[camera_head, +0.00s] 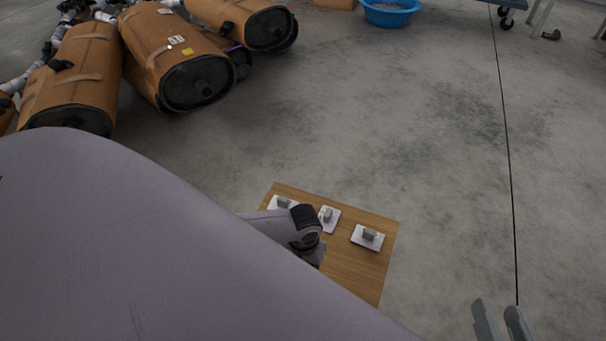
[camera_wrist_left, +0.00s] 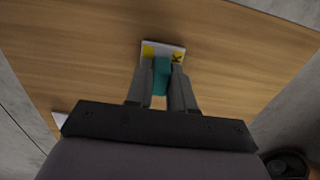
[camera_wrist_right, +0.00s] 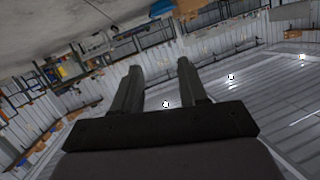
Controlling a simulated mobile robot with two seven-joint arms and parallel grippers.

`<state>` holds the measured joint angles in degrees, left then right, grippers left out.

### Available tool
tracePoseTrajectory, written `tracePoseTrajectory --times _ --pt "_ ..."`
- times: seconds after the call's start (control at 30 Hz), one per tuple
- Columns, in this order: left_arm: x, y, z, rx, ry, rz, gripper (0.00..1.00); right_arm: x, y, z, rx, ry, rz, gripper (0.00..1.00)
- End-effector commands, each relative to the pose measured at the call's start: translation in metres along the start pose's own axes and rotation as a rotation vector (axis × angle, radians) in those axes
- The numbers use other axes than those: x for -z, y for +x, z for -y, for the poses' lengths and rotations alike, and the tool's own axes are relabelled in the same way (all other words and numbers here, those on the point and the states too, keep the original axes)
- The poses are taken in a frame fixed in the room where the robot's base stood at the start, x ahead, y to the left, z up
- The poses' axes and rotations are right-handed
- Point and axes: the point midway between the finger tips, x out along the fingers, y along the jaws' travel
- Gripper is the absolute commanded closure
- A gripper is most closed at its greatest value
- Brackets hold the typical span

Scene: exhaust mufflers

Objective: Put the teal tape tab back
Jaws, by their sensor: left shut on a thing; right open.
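In the left wrist view my left gripper (camera_wrist_left: 161,68) is shut on the teal tape tab (camera_wrist_left: 160,76). Just beyond the fingertips is a white card (camera_wrist_left: 163,44) with a yellow patch and a dark letter like a K; whether the tab touches it I cannot tell. The card lies on a wooden board (camera_wrist_left: 90,60). In the head view my left arm covers part of the board (camera_head: 355,275), and the teal tab does not show there. My right gripper (camera_head: 502,318) is open and empty at the lower right; its parted fingers also show in the right wrist view (camera_wrist_right: 159,68).
White cards with grey pieces lie on the board, one at the right (camera_head: 368,238) and one in the middle (camera_head: 329,217). Tan mufflers (camera_head: 170,58) lie at the upper left. A blue basin (camera_head: 390,14) stands far back. The concrete floor right of the board is clear.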

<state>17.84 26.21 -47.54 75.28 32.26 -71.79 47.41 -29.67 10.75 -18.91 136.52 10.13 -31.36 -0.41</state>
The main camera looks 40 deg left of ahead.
Motion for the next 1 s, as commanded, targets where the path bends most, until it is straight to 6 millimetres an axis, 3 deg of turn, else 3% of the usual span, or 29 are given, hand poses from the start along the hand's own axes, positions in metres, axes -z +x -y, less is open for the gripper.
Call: tracePoseTrajectory --times 0.3,0.33,0.4,0.77,1.0 --pt "0.0 0.003 0.0 0.0 -0.001 0.0 1.0 0.0 0.0 0.0 -0.001 -0.003 -0.001 0.57" --pt "0.0 0.003 0.0 0.0 -0.001 0.0 0.74 0.0 0.0 0.0 -0.002 -0.004 -0.002 0.57" --pt "0.0 0.002 0.0 0.0 0.0 0.0 0.52 0.001 0.0 0.0 -0.002 -0.004 -0.002 0.57" --pt "0.0 -0.001 0.0 0.0 0.0 -0.001 0.52 0.002 -0.001 0.0 0.0 -0.002 -0.001 0.57" --pt "0.0 -0.037 0.001 0.0 0.0 -0.001 0.52 0.007 0.006 0.01 0.035 0.085 0.051 0.57"
